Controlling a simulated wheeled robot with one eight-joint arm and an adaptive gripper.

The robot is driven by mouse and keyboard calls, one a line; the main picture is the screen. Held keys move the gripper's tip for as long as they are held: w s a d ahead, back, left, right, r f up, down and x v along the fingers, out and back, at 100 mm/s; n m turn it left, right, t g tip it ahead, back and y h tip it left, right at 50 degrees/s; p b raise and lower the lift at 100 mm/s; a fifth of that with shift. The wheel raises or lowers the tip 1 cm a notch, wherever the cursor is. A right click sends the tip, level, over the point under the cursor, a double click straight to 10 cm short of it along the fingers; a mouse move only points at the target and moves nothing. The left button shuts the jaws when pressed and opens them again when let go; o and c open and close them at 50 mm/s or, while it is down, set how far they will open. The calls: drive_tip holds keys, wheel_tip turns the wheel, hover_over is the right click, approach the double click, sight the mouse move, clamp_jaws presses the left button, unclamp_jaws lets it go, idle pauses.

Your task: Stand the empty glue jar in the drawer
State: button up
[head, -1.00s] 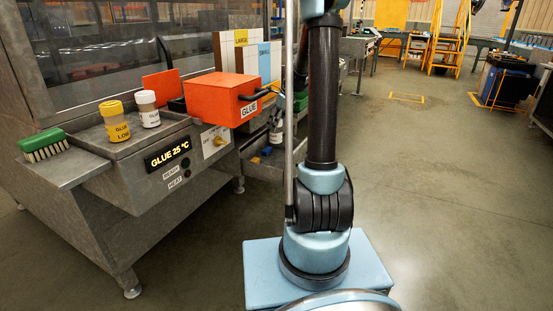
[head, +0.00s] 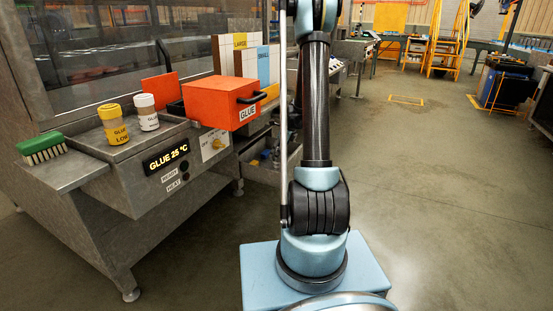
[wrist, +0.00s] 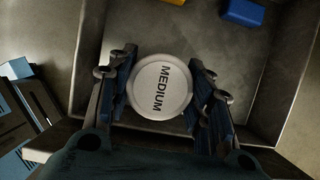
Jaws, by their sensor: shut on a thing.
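A jar with a round white lid marked MEDIUM (wrist: 160,87) is between the fingers of my gripper (wrist: 163,84) in the wrist view. The fingers are shut on it from both sides. The lid faces the camera and hides the jar's body, so I cannot see its contents or whether its base touches anything. It is over the inside of the open grey metal drawer (wrist: 262,105), close to the near wall. The drawer also shows low beside the bench in the head view (head: 270,174). My gripper and the held jar are not clearly visible there.
A blue block (wrist: 243,12) and a yellow block (wrist: 173,2) lie at the drawer's far side. On the bench stand a yellow-lidded glue jar (head: 115,125) and a white-lidded jar (head: 147,112). An orange GLUE box (head: 220,103) overhangs beside the drawer. A green brush (head: 42,149) lies left.

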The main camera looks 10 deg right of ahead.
drive_tip(key=shift+f, duration=1.25)
drive_tip(key=o, duration=1)
drive_tip(key=shift+o, duration=0.2)
